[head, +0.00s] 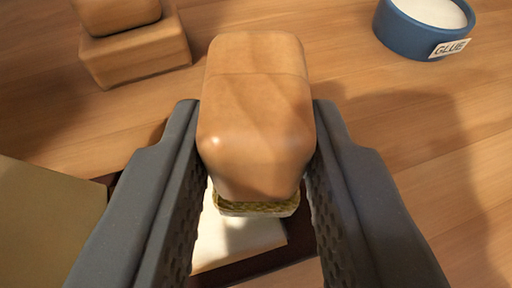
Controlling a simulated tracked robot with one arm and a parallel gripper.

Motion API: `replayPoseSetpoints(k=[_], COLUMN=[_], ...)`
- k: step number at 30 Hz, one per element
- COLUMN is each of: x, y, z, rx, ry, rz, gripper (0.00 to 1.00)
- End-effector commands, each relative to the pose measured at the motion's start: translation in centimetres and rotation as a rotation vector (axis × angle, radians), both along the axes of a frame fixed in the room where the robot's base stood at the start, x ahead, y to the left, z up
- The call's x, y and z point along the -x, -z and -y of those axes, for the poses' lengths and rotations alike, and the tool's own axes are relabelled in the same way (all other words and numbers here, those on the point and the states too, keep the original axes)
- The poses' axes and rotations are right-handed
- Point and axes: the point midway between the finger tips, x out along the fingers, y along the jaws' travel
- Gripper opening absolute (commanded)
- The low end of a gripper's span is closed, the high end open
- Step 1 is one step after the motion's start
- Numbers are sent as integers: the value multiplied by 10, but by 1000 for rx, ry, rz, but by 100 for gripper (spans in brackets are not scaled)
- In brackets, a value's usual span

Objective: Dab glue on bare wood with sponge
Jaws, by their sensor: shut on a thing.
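My gripper (256,108) is shut on a rounded wooden block, the handle of the sponge. The sponge (258,205) shows as a thin olive-green layer under the block, with a pale edge below it. It is over or close to a pale, cream-white flat piece (235,243), and I cannot tell whether they touch. Part of that piece is hidden by the sponge and my fingers. I cannot tell for sure which surface is the bare wood. A blue round pot labelled GLUE (425,28), with white glue inside, stands at the top right.
A stepped wooden block (137,55) stands at the top left. A flat tan panel (45,218) lies at the lower left. A dark brown surface (255,266) shows around the pale piece. The wooden table (420,115) is clear at the right.

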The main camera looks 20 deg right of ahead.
Motion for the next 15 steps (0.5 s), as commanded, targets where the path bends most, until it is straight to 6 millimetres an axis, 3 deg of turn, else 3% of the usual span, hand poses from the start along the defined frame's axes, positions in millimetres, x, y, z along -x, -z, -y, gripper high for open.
replayPoseSetpoints(k=[15], x=[0], y=[-41], z=[0], rx=[1], ry=[0], rz=[3], gripper=[4])
